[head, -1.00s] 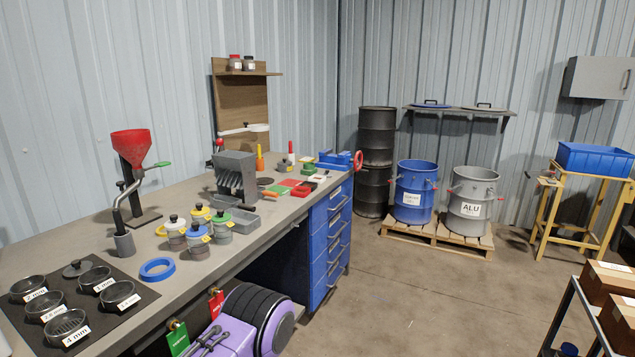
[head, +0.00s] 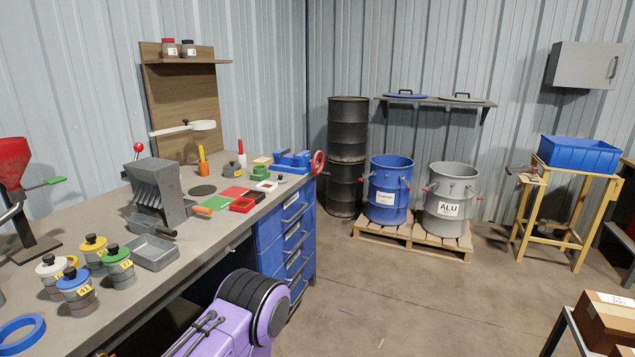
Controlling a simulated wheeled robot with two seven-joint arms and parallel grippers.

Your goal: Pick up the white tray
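A small white tray (head: 267,186) lies on the workbench (head: 125,316) towards its far right end, in the head view. It sits just behind a black tray (head: 256,196) and a red tray (head: 241,205). It looks small from here, and I cannot tell if it holds anything. Neither of my grippers shows in this view.
A blue vise (head: 293,160) with a red handwheel stands behind the white tray. A grey slotted block (head: 156,186), a grey bin (head: 152,252) and several lidded jars (head: 78,292) stand nearer. Open floor (head: 390,295) lies right of the bench, before the pallet (head: 415,240).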

